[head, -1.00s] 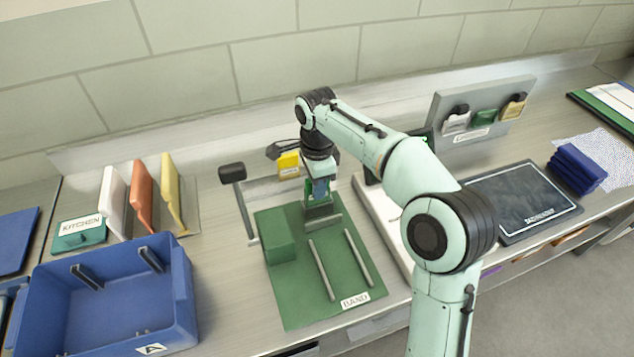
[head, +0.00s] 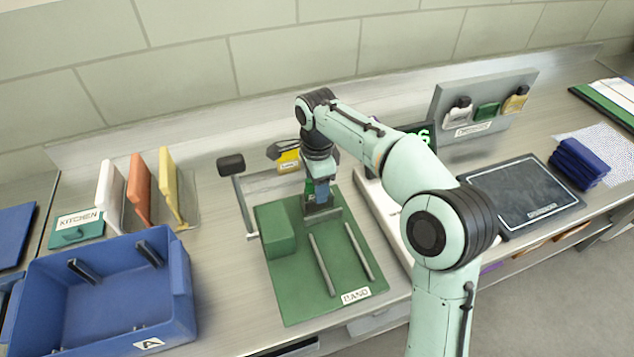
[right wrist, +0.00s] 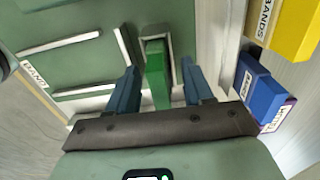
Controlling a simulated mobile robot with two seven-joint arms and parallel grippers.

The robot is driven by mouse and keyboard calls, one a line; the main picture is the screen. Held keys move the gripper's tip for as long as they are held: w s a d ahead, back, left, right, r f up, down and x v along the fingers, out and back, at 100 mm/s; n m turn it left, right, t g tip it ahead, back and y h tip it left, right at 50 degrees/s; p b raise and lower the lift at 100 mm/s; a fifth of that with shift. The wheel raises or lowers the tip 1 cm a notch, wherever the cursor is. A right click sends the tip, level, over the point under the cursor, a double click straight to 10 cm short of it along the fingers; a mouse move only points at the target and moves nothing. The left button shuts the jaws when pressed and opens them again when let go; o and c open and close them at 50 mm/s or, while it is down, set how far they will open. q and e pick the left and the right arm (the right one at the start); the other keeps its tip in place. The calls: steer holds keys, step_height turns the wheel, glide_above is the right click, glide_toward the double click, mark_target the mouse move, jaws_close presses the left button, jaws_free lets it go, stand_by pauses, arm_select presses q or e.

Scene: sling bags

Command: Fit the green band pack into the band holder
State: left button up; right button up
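The green band pack (right wrist: 157,75) is a narrow green bar, seen best in the right wrist view. Its far end lies within a grey U-shaped slot, which looks like the band holder (right wrist: 144,46), on the green board labelled BAND (head: 300,300). My right gripper (right wrist: 159,68) is open, with one blue finger on each side of the pack and a visible gap on both sides. In the head view my right gripper (head: 318,204) is low at the board's back edge. How deep the pack sits is hidden. My left gripper is not in view.
A raised green block (head: 276,229) and two grey rails stand on the board. A black-knobbed lever (head: 231,166) is at its left, a yellow box (head: 289,161) behind. A blue bin (head: 105,300) stands front left, a dark pad (head: 522,200) right.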

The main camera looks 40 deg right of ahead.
steer(key=shift+r, duration=0.1)
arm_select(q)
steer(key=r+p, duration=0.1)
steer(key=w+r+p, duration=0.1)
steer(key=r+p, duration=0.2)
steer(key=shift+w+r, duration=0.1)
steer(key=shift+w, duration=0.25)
arm_select(e)
step_height(320, 180, up, 13)
steer(key=shift+r, duration=0.1)
